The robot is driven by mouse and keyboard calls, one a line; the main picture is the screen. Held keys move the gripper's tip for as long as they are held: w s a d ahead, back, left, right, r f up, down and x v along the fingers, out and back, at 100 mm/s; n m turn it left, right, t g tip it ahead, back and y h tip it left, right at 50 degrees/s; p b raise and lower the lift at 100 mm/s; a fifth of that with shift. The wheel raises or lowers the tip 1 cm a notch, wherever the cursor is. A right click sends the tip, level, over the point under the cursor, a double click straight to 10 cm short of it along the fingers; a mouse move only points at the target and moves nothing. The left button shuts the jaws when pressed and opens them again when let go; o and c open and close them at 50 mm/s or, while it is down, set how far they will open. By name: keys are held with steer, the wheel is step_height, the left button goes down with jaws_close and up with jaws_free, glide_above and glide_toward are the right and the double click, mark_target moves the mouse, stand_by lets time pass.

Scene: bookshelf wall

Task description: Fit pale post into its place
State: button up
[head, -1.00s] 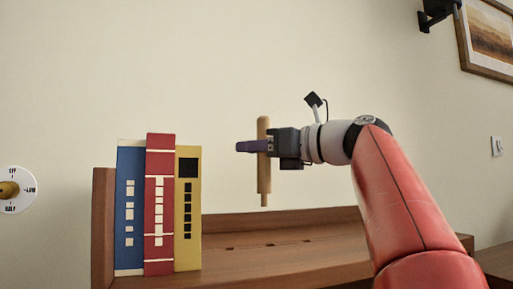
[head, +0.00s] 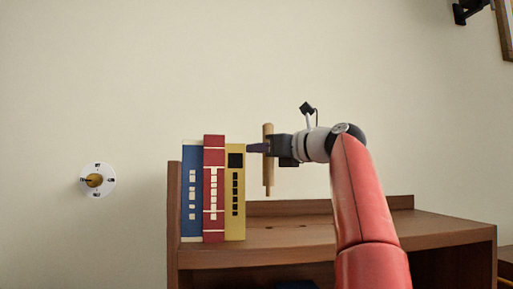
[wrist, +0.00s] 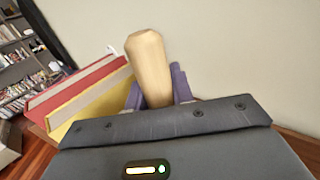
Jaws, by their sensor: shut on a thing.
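The pale post (head: 268,172) is a light wooden rod with a thinner tip at its lower end. It hangs upright above the shelf top, just right of the yellow book. My gripper (head: 262,147) is shut on it at its upper half, and its purple fingers reach left past the post. In the wrist view the post (wrist: 149,65) stands between the purple fingers (wrist: 160,88), its thick end toward the camera. The lower tip is apart from the shelf top (head: 290,235). A few small dark marks show on the shelf's back part; I cannot tell if they are holes.
Blue (head: 192,195), red (head: 214,190) and yellow (head: 235,195) books stand upright at the shelf's left end, close to my fingertips. A round white dial (head: 97,180) is on the wall at left. The shelf top right of the books is clear.

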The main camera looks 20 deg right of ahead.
step_height(320, 180, down, 6)
steer(key=b, duration=0.4)
steer(key=shift+b, duration=0.4)
steer(key=shift+f, duration=0.35)
stand_by(0.8)
steer(key=shift+r+p, duration=0.1)
steer(key=shift+p, duration=0.55)
stand_by(2.3)
steer(key=shift+f+b, duration=0.3)
steer(key=shift+f, duration=0.55)
stand_by(2.0)
